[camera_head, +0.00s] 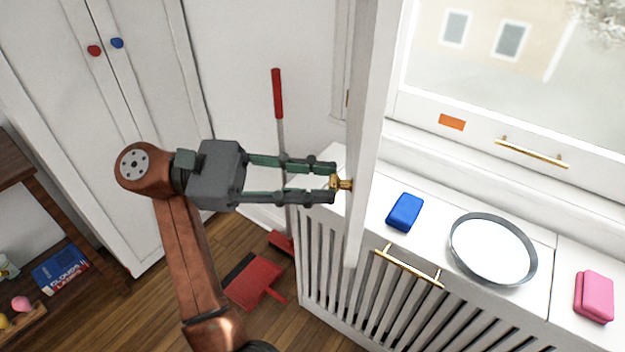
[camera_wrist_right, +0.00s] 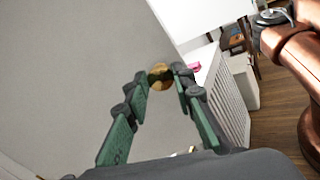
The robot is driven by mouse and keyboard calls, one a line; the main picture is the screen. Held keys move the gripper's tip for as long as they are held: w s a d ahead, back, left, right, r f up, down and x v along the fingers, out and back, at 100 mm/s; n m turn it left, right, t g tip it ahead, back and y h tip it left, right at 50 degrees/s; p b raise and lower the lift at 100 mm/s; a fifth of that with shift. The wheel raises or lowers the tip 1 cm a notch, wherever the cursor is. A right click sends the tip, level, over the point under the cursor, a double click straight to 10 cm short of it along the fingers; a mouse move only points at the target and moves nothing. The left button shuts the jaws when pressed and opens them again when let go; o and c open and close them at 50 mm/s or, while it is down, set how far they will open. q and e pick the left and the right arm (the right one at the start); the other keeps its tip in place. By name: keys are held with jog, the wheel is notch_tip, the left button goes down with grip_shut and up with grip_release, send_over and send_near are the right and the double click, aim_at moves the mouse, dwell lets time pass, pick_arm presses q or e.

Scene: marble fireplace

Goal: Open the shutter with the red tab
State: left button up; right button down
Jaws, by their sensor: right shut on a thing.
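A white shutter panel (camera_head: 370,110) stands out from the window's left side, seen nearly edge-on in the head view. In the right wrist view its broad face (camera_wrist_right: 80,70) looks grey and fills the left side. A brass knob (camera_head: 344,184) sticks out from its left face; it also shows in the wrist view (camera_wrist_right: 160,78). My right gripper (camera_head: 328,182) is shut on this knob, with its fingertips (camera_wrist_right: 162,74) at the knob's two sides. I see no red tab on the shutter. My left gripper is not in view.
A white sill (camera_head: 455,212) holds a blue box (camera_head: 405,212), a round mirror-like dish (camera_head: 493,250) and a pink box (camera_head: 594,296). An orange tab (camera_head: 452,122) is on the window frame. A red-handled tool (camera_head: 277,95) and red dustpan (camera_head: 255,280) are behind my right arm.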

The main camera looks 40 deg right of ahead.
jog(key=c, duration=1.6)
grip_release()
